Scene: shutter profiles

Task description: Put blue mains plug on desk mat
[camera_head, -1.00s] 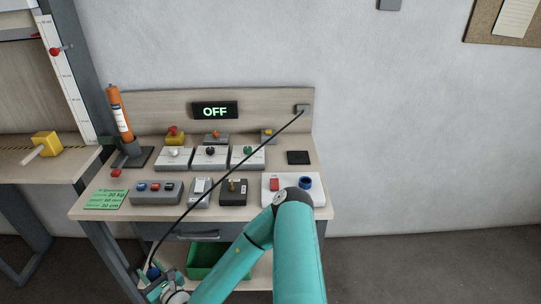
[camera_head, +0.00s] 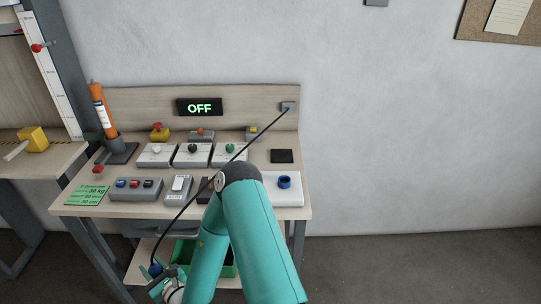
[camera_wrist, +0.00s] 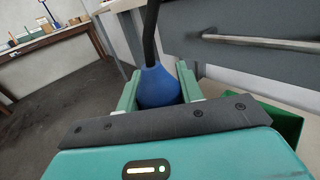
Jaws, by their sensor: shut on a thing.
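The blue mains plug (camera_wrist: 158,86) is between the two fingers of my gripper (camera_wrist: 157,80), which is shut on it. Its black cord leaves the top of the plug. In the head view the plug (camera_head: 155,270) and my gripper (camera_head: 158,274) are low at the front, below the desk top, near the lower shelf. The cord runs up across the desk to a grey box (camera_head: 288,106) on the back panel. A small flat black square (camera_head: 282,156) lies at the desk's back right; it looks like the desk mat. Nothing lies on it.
Switch boxes (camera_head: 135,190) and button units (camera_head: 193,155) fill the desk's middle. A white board with a blue ring (camera_head: 284,182) is front right. An orange tube (camera_head: 99,108) stands at left. A drawer handle (camera_wrist: 262,42) and green bin (camera_wrist: 286,126) are near my gripper.

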